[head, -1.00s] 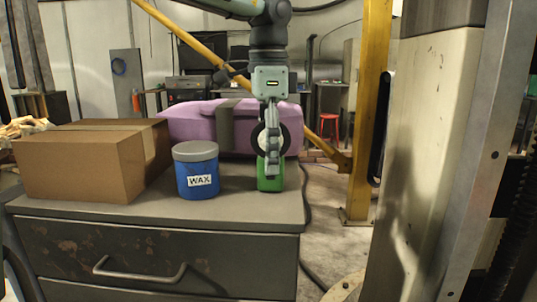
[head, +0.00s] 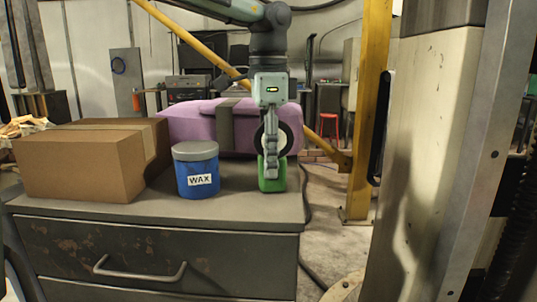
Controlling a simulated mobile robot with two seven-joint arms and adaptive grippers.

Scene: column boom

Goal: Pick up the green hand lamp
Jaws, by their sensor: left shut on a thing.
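The green hand lamp (head: 272,183) is upright at the right end of the grey cabinet top (head: 240,212). Its round dark-rimmed, pale face shows behind the fingers. My left gripper (head: 271,165) points straight down and is shut on the lamp, its fingers covering the lamp's middle. I cannot tell whether the lamp's base touches the cabinet top. My right gripper is not in view.
A blue wax tin (head: 196,172) with a grey lid stands left of the lamp. A cardboard box (head: 85,165) is further left. A purple case (head: 190,122) lies behind. A yellow post (head: 366,110) and a pale column (head: 425,130) stand to the right.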

